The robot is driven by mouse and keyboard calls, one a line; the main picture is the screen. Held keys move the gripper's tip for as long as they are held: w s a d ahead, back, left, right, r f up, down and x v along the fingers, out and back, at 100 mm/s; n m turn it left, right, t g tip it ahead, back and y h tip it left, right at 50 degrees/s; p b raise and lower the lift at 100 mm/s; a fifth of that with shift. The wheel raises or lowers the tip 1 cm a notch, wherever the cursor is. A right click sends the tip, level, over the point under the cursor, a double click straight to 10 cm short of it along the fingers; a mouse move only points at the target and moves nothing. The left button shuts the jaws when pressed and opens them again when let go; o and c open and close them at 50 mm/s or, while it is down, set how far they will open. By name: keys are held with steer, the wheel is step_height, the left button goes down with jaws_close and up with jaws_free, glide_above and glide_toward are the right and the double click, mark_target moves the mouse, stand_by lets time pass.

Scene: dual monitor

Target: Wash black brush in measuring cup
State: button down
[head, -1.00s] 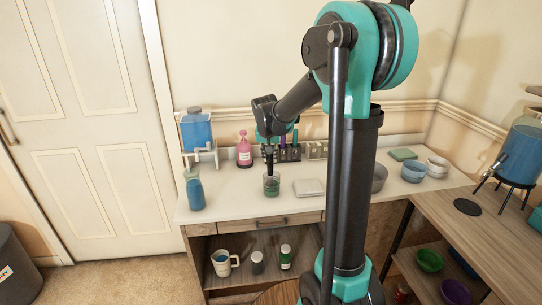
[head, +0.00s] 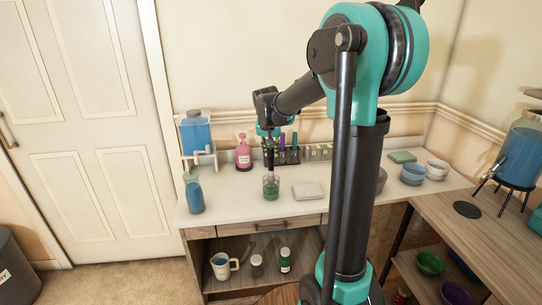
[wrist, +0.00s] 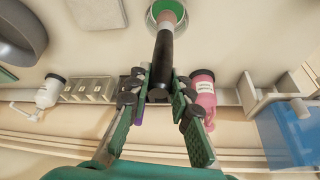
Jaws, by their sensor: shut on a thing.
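My gripper (wrist: 160,95) is shut on the black brush (wrist: 162,58) and holds it upright over the counter. In the head view my gripper (head: 270,145) is above a clear cup with green liquid (head: 271,188), which looks like the measuring cup. The brush's lighter tip points down at the cup's opening. In the wrist view the tip lies over the round cup (wrist: 178,8), which is cut off by the top edge. I cannot tell whether the tip is just above the rim or inside it.
A pink pump bottle (head: 244,155), a dark rack (head: 289,155) and a blue dispenser (head: 197,132) stand behind the cup. A blue bottle (head: 194,195) is left of it, a pale flat pad (head: 308,190) right. A handled jug (head: 222,266) is on the shelf below.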

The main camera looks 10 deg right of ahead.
mark_target(271, 157)
steer(key=shift+r, duration=2.95)
steer(key=shift+r, duration=1.4)
steer(key=shift+f, duration=6.05)
